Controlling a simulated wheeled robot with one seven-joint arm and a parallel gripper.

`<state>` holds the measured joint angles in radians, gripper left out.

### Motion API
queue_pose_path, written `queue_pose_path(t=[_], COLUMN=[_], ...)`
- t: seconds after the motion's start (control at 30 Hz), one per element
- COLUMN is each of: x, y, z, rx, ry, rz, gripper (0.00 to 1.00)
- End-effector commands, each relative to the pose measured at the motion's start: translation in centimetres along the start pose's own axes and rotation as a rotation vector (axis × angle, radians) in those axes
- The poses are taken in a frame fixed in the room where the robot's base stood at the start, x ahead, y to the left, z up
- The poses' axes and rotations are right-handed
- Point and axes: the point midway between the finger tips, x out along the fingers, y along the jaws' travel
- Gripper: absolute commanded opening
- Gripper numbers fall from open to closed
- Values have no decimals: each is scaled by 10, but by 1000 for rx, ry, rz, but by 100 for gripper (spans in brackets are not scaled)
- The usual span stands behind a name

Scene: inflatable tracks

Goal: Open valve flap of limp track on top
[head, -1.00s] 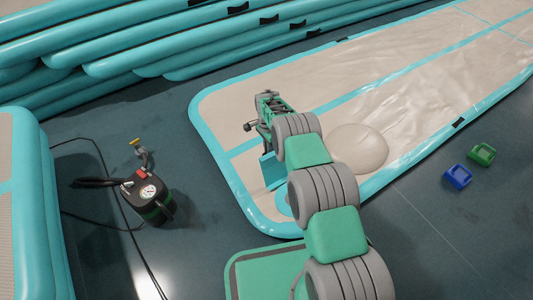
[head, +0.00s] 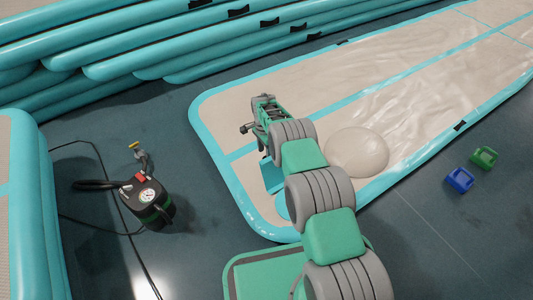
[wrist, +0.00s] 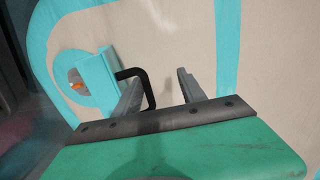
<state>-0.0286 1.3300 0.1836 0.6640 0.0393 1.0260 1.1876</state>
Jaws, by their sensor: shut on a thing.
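The limp track (head: 330,100) is beige with teal edging and lies on the floor, its surface wrinkled. On its near end, a round teal valve patch (wrist: 72,92) shows in the wrist view with an orange valve centre (wrist: 77,86). The teal valve flap (wrist: 103,78) stands raised beside the orange centre, which is uncovered. It also shows below my wrist in the head view (head: 270,176). A black handle (wrist: 134,71) sticks out from the flap. My gripper (wrist: 160,76) is shut on this handle, over the track. The exact contact is partly hidden.
A black pump (head: 149,200) with a gauge and hose stands on the floor to the left. Stacked teal tracks (head: 150,45) lie behind. A blue block (head: 460,180) and a green block (head: 485,157) lie at right. A round bulge (head: 356,152) rises from the track.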

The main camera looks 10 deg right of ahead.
Motion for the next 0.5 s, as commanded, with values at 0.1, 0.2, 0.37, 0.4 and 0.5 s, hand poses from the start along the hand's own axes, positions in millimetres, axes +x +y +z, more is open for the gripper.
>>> queue_pose_path(t=[0.1, 0.2, 0.37, 0.4, 0.5], x=[-5, -4, -4, -3, -3], y=[-4, -3, -2, -2, -2], z=[-6, -7, -6, -6, -5], rx=[5, 8, 8, 8, 7], ry=[6, 6, 6, 6, 5], rz=[-15, -14, -11, -11, -10], gripper=[33, 33, 33, 33, 33])
